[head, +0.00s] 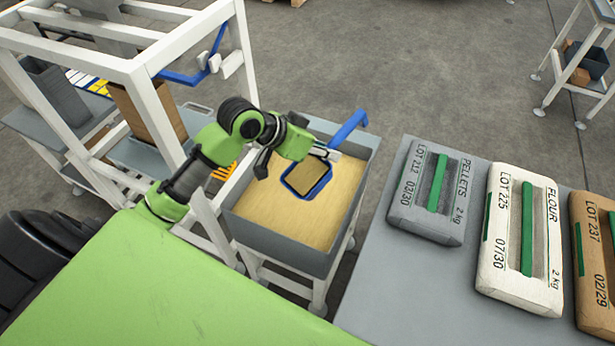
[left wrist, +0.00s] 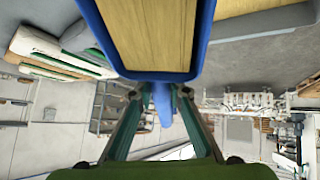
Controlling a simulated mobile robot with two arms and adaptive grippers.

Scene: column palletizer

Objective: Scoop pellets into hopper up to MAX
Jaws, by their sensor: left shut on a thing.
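My left gripper (head: 318,150) is shut on the handle of a blue scoop (head: 322,186), over a grey bin (head: 277,246). The scoop is full of tan pellets (head: 304,175); its blue handle sticks out up and to the right past the fingers. The bin holds a broad bed of tan pellets (head: 285,218); I cannot tell whether the scoop touches it. In the left wrist view, the filled scoop (left wrist: 160,73) is at the top, with its handle between the fingers (left wrist: 155,95). I cannot make out a hopper or a MAX mark. My right gripper is not in view.
A grey table (head: 383,285) on the right bears a grey pellets bag (head: 407,205), a white flour bag (head: 497,252) and a brown bag (head: 590,285). A white frame (head: 150,62) stands left of the bin. Open floor (head: 370,60) lies behind.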

